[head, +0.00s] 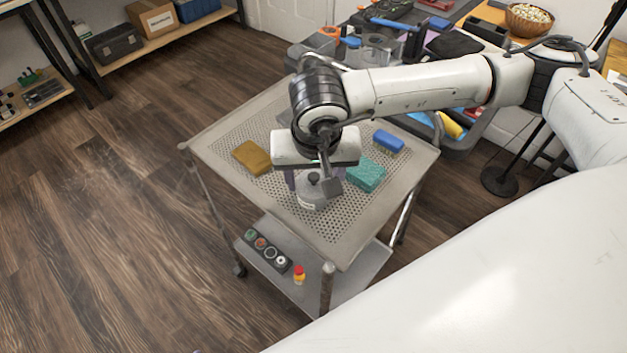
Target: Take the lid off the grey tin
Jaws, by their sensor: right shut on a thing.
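The grey tin (309,204) stands on the perforated top of the metal cart, with a pale label on its front. Its lid (316,188) has a dark knob on top and appears to sit on the tin. My right gripper (315,183) points down from above with its fingers on either side of the lid, shut on it. The gripper body and wrist hide part of the lid and the tin's far side. My left gripper is not in view.
On the cart top (225,142) lie a yellow-brown sponge (252,158), a teal sponge (366,175) and a blue brush or eraser (388,142), close around the gripper. The lower shelf holds a dark strip of round parts (266,252) and a small red-and-yellow item (299,274). A cluttered bench stands behind.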

